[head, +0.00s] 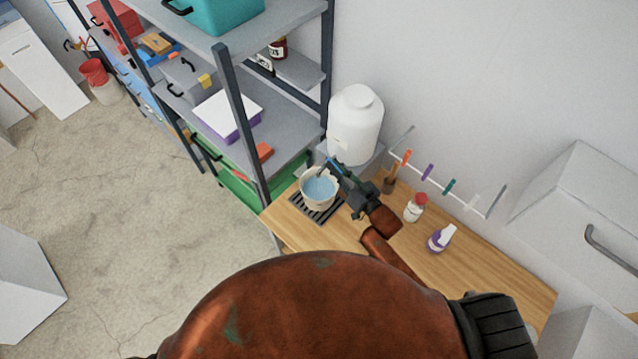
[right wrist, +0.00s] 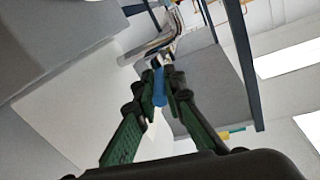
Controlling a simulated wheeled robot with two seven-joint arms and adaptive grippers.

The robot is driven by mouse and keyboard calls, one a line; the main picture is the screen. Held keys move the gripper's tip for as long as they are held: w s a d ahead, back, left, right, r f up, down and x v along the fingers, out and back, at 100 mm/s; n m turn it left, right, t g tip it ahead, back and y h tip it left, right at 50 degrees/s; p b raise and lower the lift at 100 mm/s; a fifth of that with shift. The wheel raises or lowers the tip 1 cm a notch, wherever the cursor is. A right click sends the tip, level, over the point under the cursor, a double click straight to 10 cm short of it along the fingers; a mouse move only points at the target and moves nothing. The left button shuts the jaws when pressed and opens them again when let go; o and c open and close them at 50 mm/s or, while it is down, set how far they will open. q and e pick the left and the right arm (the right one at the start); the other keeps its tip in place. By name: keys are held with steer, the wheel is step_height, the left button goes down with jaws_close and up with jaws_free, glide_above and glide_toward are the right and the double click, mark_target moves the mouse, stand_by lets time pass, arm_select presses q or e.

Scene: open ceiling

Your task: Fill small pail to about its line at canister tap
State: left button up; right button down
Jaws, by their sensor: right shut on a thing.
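The white canister (head: 355,125) stands on a grey block at the back of the wooden bench. Its metal tap (right wrist: 168,40) shows in the right wrist view, with a blue lever (right wrist: 159,90). The small pail (head: 304,196) is cream-coloured and stands upright on the dark drip grate (head: 325,215) below the tap. Blue water (head: 320,188) covers its inside; I cannot make out a fill line. My right gripper (head: 337,170) is at the tap beside the pail, its fingers (right wrist: 159,76) shut on the blue lever. My left gripper is out of view.
A brown holder (head: 389,183), a red-capped jar (head: 414,208) and a purple-and-white bottle (head: 440,238) stand right of my gripper. A rail with coloured clips (head: 447,187) is behind them. A grey shelf unit (head: 240,110) rises at the left.

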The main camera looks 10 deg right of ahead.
steer(key=shift+y, duration=0.3)
steer(key=n+g+y, duration=0.1)
steer(key=n+y+b, duration=0.1)
steer(key=d+g+y, duration=0.1)
steer(key=shift+w+n+g+b, duration=0.25)
steer(key=shift+n+g+b, duration=0.05)
steer(key=shift+n+b, duration=0.1)
steer(key=shift+a, duration=0.1)
steer(key=c, duration=1.9)
jaws_free()
steer(key=v, duration=1.2)
steer(key=shift+f, duration=0.15)
